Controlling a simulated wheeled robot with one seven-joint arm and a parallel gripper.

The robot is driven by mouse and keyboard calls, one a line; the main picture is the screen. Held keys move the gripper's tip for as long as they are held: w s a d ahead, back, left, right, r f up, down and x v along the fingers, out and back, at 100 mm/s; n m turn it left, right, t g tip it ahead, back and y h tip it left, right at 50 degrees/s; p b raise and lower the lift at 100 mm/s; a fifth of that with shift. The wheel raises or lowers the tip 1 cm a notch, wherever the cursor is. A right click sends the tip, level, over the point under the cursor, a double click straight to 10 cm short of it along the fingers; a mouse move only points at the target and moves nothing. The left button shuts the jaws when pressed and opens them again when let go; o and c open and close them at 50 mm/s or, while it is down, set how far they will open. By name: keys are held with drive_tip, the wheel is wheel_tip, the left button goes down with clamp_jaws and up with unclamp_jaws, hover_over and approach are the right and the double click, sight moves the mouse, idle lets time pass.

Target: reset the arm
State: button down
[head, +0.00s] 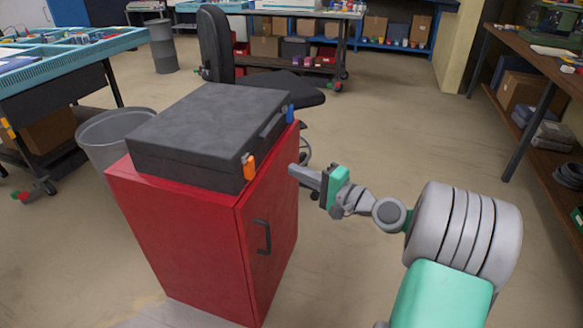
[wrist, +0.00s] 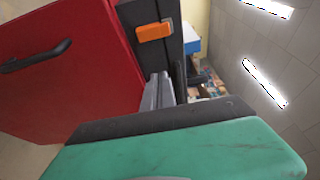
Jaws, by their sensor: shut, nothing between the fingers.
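My gripper (head: 296,171) is in the head view, to the right of the red cabinet's right-hand side and below the top of the case. Its fingers are shut and hold nothing. In the wrist view, the shut fingers (wrist: 158,92) point toward the dark case and the red cabinet. The closed black case (head: 210,125) lies flat on the red cabinet (head: 185,235). It has an orange latch (head: 249,167) and a blue latch (head: 290,114). The orange latch also shows in the wrist view (wrist: 153,31).
A black chair (head: 215,45) and a grey bin (head: 112,135) stand behind the cabinet. A teal-topped table (head: 60,55) is at left. A wooden workbench (head: 535,65) is at right. The floor between the cabinet and workbench is clear.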

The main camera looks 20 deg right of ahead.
drive_tip(key=s+a+r+n+g+h+p, duration=0.5)
drive_tip(key=a+r+n+g+p, duration=0.4)
drive_tip(key=p, duration=0.7)
drive_tip(key=s+d+r+g+h+p, duration=0.1)
drive_tip(key=s+r+p, duration=0.1)
drive_tip(key=s, duration=0.3)
drive_tip(key=s+d+r+n+h+p, duration=0.1)
drive_tip(key=s+r+h+p, duration=0.1)
drive_tip(key=s+p, duration=0.3)
drive_tip(key=s+d+r+n+g+h+p, duration=0.1)
drive_tip(key=s+r+h+p, duration=0.1)
drive_tip(key=s, duration=0.4)
drive_tip(key=shift+s+d+r+g+p, duration=0.25)
drive_tip(key=shift+s+r+g+p, duration=0.05)
drive_tip(key=shift+r+p, duration=0.6)
drive_tip(key=shift+d+r, duration=0.1)
